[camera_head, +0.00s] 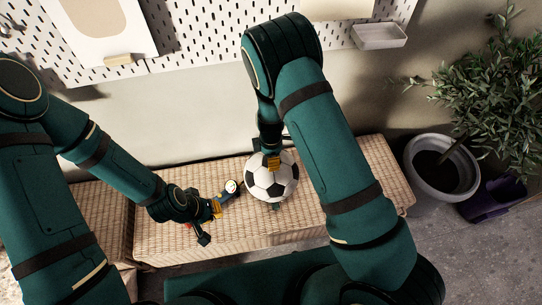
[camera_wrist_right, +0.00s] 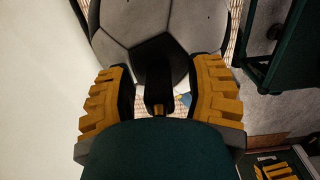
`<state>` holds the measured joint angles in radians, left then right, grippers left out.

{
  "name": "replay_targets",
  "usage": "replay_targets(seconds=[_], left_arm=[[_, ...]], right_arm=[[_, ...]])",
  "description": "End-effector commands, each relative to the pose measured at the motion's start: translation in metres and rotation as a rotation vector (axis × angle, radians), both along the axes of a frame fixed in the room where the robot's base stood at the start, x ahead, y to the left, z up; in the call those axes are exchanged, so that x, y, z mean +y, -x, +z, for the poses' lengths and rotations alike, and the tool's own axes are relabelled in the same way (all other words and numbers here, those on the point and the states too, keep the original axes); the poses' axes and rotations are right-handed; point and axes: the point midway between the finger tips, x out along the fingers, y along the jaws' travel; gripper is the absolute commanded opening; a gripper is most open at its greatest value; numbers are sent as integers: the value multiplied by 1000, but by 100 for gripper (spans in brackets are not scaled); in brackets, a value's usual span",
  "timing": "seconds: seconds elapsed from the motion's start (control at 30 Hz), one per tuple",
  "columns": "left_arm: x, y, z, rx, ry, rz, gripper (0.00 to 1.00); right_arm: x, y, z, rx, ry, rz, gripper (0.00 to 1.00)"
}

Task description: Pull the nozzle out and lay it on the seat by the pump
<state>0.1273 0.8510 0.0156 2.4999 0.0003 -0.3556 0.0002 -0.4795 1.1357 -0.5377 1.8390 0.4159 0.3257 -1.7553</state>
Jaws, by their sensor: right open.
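A white and black football (camera_head: 262,184) rests on the wicker bench seat (camera_head: 305,205). My right gripper (camera_head: 272,163) is over the ball from above, its yellow-padded fingers apart. In the right wrist view the ball (camera_wrist_right: 185,30) fills the top, and a small dark nozzle-like piece (camera_wrist_right: 158,108) shows between the open fingers; where it meets the ball is unclear. A small pump with a round dial (camera_head: 232,186) lies left of the ball. My left gripper (camera_head: 212,208) is at the pump's near end; its grip is partly hidden.
A pegboard (camera_head: 200,30) with a small white tray (camera_head: 379,36) stands behind. A potted plant (camera_head: 440,172) and a purple container (camera_head: 495,202) are on the floor at the right. The seat right of the ball is partly behind my right arm; its right end is clear.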

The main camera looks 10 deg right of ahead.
Motion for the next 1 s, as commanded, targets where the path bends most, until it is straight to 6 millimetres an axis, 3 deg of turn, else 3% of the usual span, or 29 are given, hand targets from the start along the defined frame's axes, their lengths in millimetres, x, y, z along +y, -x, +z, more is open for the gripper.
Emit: replay_targets(seconds=[0.47,0.6,1.0], left_arm=[[0,0,-1,0,0,0,0],[0,0,-1,0,0,0,0],[0,0,1,0,0,0,0]], right_arm=[[0,0,0,0,0,0,52],[0,0,0,0,0,0,3],[0,0,2,1,0,0,0]])
